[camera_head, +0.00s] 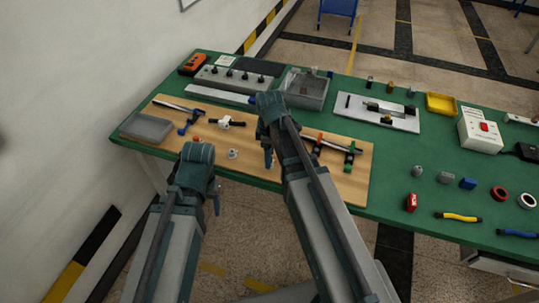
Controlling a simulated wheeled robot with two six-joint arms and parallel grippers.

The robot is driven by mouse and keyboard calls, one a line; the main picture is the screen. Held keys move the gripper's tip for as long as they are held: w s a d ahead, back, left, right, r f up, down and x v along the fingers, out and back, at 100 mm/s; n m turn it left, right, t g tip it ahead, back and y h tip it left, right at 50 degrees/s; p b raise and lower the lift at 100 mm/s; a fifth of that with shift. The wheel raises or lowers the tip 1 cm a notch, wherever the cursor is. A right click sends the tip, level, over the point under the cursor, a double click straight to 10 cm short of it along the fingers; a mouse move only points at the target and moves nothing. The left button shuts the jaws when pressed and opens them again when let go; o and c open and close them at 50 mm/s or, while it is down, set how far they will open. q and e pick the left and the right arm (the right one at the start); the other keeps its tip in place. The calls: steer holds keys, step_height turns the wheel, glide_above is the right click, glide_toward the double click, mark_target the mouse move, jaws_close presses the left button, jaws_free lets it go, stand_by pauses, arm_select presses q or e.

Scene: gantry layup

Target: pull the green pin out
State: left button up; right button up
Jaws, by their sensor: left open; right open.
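A green piece (350,154), the only small green part I can make out, sits upright at the right of a wooden board (345,188). I cannot tell for sure that the green piece is the pin. My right gripper (268,158) is open over the middle of the board, left of the rod and apart from the green piece. My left gripper (217,204) is open and lower left, near the board's front edge. Both grippers are small and partly hidden by my arms.
The board also bears a blue clamp (187,122), a black-and-white piece (227,122) and a white round piece (233,154). A grey box (305,91) stands behind. A light plate with metal parts (352,113) lies right. The green table (390,178) is clear just right of the board.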

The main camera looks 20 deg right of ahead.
steer(key=shift+c, duration=0.3)
jaws_close()
stand_by(0.4)
